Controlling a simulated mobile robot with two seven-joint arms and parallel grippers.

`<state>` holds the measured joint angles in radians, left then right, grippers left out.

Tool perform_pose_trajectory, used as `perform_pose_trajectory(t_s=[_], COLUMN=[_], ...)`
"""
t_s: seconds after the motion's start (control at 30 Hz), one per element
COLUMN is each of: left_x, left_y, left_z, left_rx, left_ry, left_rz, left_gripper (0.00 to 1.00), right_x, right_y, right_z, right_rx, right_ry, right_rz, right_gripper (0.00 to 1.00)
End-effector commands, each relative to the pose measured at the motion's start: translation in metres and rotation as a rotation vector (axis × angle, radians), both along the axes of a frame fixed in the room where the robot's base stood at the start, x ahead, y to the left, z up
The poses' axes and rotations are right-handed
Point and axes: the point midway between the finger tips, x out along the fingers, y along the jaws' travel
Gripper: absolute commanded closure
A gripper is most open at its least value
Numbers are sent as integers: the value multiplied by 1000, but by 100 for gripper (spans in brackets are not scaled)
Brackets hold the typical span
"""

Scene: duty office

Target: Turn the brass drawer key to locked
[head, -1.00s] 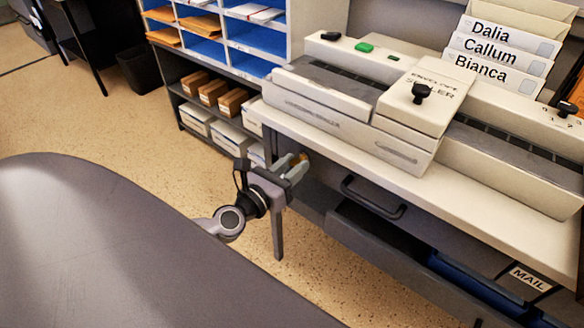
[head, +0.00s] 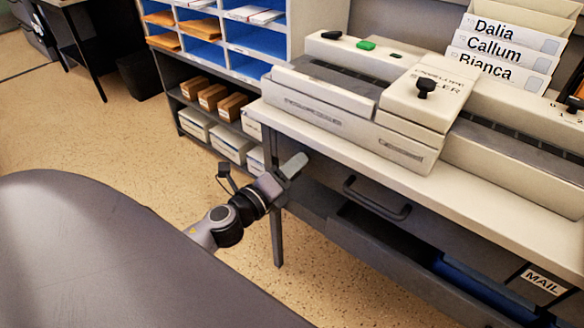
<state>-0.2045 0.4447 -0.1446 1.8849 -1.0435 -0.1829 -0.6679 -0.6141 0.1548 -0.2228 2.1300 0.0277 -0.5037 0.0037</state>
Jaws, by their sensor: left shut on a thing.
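My left gripper (head: 293,166) is at the left end of the desk's drawer front, just under the desktop edge. Its jaws are seen edge-on, rolled so that one finger covers the other. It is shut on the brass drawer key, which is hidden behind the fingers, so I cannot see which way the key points. The drawer with the dark bar handle (head: 377,198) is to the right of the gripper and looks closed. My right gripper is not in view.
The envelope sealer (head: 420,95) stands on the desktop (head: 470,195) above the gripper. A lower drawer (head: 400,250) stands open below, with a MAIL label (head: 543,281) at right. A shelf with blue pigeonholes (head: 200,50) is behind.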

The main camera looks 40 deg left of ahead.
Motion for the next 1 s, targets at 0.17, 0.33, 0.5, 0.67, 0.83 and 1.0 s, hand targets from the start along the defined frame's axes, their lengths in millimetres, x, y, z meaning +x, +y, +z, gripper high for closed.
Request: perform_pose_trajectory(t_s=[0.17, 0.33, 0.5, 0.67, 0.83, 1.0], left_x=[0, 0, 0, 0, 0, 0], left_y=[0, 0, 0, 0, 0, 0], left_z=[1, 1, 1, 1, 0, 0], left_rx=[-168, -307, -417, -490, -532, -551], left_ry=[13, 24, 32, 38, 42, 44], left_rz=[1, 1, 1, 1, 0, -1], left_gripper=[99, 99, 99, 99, 99, 99], right_x=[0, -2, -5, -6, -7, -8], right_y=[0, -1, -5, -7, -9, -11], right_z=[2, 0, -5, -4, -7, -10], right_rx=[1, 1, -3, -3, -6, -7], right_ry=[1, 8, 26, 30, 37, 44], right_rz=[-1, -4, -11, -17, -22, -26], right_gripper=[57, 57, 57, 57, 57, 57])
